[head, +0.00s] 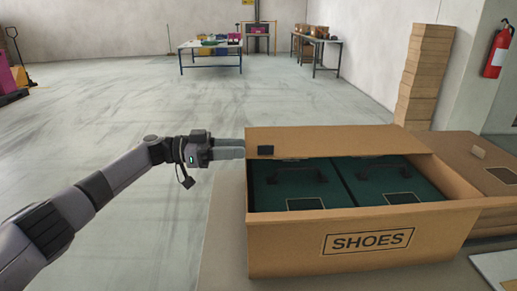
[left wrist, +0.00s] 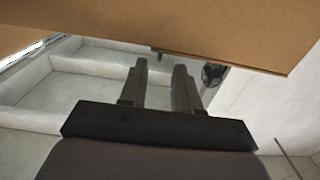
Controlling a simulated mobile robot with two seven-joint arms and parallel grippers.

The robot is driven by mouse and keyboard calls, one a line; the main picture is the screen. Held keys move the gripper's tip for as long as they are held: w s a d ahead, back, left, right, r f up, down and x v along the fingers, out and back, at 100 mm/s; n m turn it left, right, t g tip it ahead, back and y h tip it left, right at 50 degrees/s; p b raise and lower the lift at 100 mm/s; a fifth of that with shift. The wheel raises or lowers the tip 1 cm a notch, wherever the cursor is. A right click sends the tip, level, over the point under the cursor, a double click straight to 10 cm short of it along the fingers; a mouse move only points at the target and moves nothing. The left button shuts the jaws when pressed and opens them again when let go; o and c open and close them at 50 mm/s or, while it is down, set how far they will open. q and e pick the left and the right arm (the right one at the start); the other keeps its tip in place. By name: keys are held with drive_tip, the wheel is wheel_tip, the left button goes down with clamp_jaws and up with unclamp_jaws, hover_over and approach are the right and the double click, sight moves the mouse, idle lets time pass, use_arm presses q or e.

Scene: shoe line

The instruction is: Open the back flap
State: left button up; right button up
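A large open cardboard box (head: 290,245) marked SHOES stands on the table in the head view. Its back flap (head: 340,138) lies inward over the rear of the opening, with a small black tab (head: 265,150) near its left end. Two dark green shoe boxes (head: 290,180) with handles sit inside, their rear edges hidden under the flap. My left gripper (head: 243,148) is at the left end of the flap, fingers pointing right. In the left wrist view its fingers (left wrist: 160,70) are apart with nothing seen between them, and brown cardboard (left wrist: 200,25) spans above the fingertips. My right gripper is not in view.
Another closed carton (head: 480,160) stands to the right of the box. A tall stack of cartons (head: 425,75) and a fire extinguisher (head: 497,50) are behind at right.

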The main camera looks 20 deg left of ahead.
sight(256, 155)
use_arm(q)
drive_tip(key=x, duration=0.5)
drive_tip(key=shift+w+d, duration=0.1)
drive_tip(key=shift+d, duration=0.15)
clamp_jaws()
drive_tip(key=shift+r, duration=0.1)
idle(1.1)
